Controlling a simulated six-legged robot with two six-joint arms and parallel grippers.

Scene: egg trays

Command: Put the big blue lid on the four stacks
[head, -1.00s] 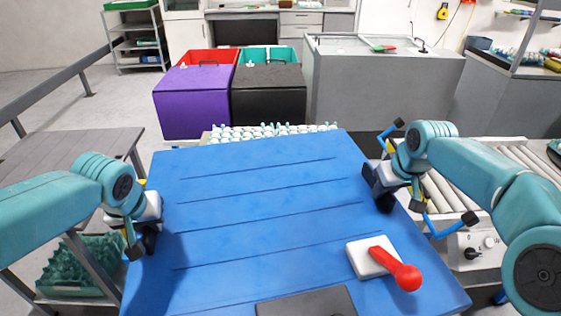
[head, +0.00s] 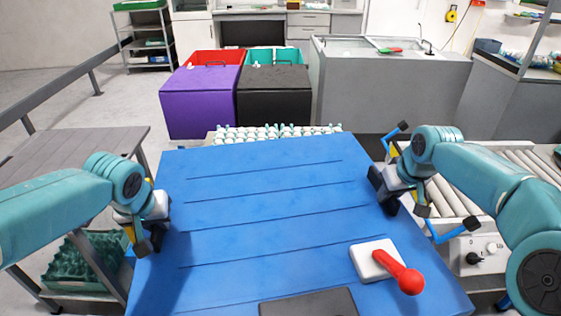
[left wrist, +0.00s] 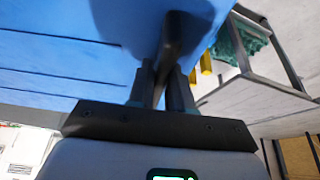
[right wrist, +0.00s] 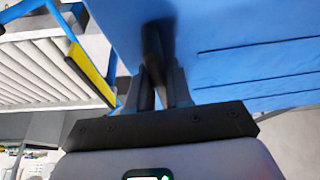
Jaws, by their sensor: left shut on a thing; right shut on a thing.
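The big blue lid (head: 265,215) is a wide flat sheet with shallow grooves, filling the middle of the head view. My left gripper (head: 157,235) is at its left edge and my right gripper (head: 386,192) at its right edge. Each is shut on a dark grip on the lid; the left wrist view shows the left fingers (left wrist: 164,85) closed on it, and the right wrist view shows the right fingers (right wrist: 158,85) likewise. White eggs in trays (head: 275,132) show just beyond the lid's far edge. The lid hides most of what is under it.
A white block with a red-knobbed lever (head: 398,272) shows in front of the lid's near right part. A roller conveyor (head: 470,195) stands on the right, a grey table (head: 70,155) on the left. Purple (head: 200,100) and black (head: 272,100) bins stand beyond.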

